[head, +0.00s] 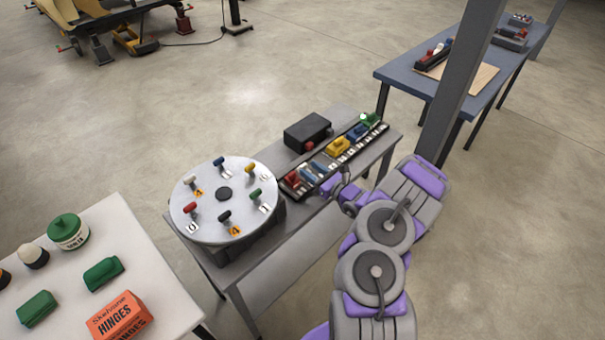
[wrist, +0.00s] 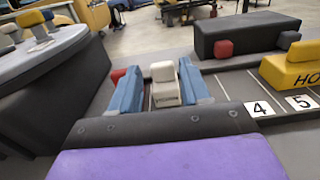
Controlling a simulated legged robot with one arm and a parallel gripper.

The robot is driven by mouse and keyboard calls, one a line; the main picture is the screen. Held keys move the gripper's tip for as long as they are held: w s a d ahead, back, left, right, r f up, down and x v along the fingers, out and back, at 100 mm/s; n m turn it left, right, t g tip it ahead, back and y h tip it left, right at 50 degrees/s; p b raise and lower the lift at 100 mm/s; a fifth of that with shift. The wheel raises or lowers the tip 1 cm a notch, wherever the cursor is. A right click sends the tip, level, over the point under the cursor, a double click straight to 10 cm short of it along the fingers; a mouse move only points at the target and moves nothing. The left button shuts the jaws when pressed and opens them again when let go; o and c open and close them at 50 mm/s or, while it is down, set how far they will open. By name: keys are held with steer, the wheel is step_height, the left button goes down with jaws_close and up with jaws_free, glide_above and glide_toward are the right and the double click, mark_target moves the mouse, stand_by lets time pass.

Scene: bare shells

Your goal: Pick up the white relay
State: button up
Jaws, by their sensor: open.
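The white relay (wrist: 165,88) stands upright on the rail in the wrist view. My gripper (wrist: 159,72) is open, with one blue finger on each side of the relay. I cannot tell whether either finger touches it. The relay's lower part is hidden behind the gripper's dark front. In the head view my gripper (head: 316,169) is low over the near-left part of the black rail (head: 347,158), and the relay is too small there to make out surely.
A red block (head: 292,179) is just left of my gripper. Yellow blocks (head: 338,146) and a green one (head: 365,118) stand farther along the rail. A black box (head: 307,131) lies behind it. A round disc with knobs (head: 223,210) stands left. A post (head: 462,85) rises at right.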

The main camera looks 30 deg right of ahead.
mark_target(305, 166)
steer(key=w, duration=0.1)
steer(key=w+b, duration=0.1)
steer(key=w+f, duration=0.1)
steer(key=shift+w+a, duration=0.2)
steer(key=shift+a, duration=0.1)
steer(key=shift+w+a+r, duration=0.15)
steer(key=shift+w+a, duration=0.1)
steer(key=shift+w, duration=0.1)
steer(key=shift+w+a+r, duration=0.1)
steer(key=shift+a+r, duration=0.05)
steer(key=shift+a, duration=0.2)
steer(key=shift+d, duration=0.35)
steer(key=c, duration=0.5)
steer(key=shift+c, duration=1.3)
steer(key=shift+a, duration=0.15)
